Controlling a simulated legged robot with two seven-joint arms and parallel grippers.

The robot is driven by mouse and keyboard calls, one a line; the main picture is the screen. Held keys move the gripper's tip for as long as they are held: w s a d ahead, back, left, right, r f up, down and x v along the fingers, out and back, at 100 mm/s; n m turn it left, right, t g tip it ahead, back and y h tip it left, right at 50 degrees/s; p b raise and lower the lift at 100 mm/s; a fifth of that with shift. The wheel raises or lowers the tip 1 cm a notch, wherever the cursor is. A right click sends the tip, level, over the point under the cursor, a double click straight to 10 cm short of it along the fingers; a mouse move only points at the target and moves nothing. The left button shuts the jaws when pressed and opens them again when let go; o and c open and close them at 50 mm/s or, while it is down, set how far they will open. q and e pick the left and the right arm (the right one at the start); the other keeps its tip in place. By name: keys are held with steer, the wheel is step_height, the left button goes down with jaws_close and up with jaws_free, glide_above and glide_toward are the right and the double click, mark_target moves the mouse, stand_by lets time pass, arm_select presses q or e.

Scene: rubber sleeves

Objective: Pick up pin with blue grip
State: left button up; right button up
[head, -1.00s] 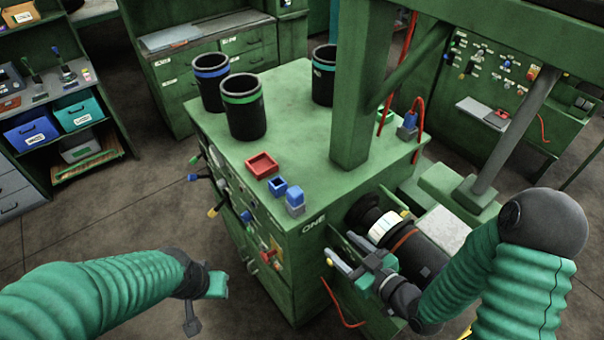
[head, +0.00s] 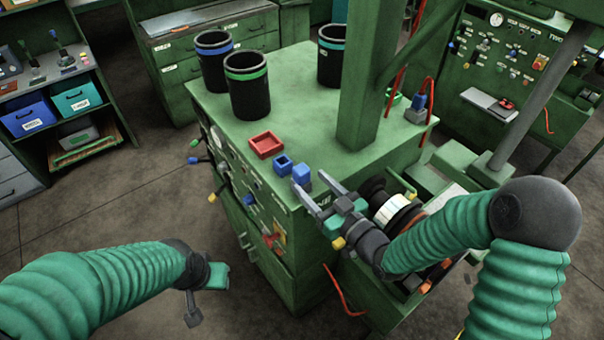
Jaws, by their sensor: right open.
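A small upright piece with a blue top (head: 302,173) stands at the front corner of the green cabinet top, beside a small open blue box (head: 283,164). I cannot tell for sure whether it is the pin with the blue grip. Blue-tipped handles, one of them a blue handle at the far left (head: 193,160), also stick out of the cabinet's side. My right gripper (head: 312,184) is open, its two fingers pointing at the blue-topped piece and close to it; contact cannot be told. My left gripper (head: 206,296) hangs low at left, away from the cabinet; its jaw gap is unclear.
Another blue-topped piece (head: 418,102) stands behind the post. Floor at left is clear.

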mark_target(305, 179)
steer(key=p+x, duration=0.2)
steer(key=x, duration=0.2)
steer(key=shift+w+a+r, duration=0.1)
steer(key=shift+w+a, duration=0.15)
steer(key=shift+a, duration=0.1)
steer(key=shift+w+a, duration=0.15)
steer(key=shift+w, duration=0.1)
steer(key=shift+d, duration=0.3)
steer(key=c, duration=0.4)
steer(key=shift+a, duration=0.2)
jaws_close()
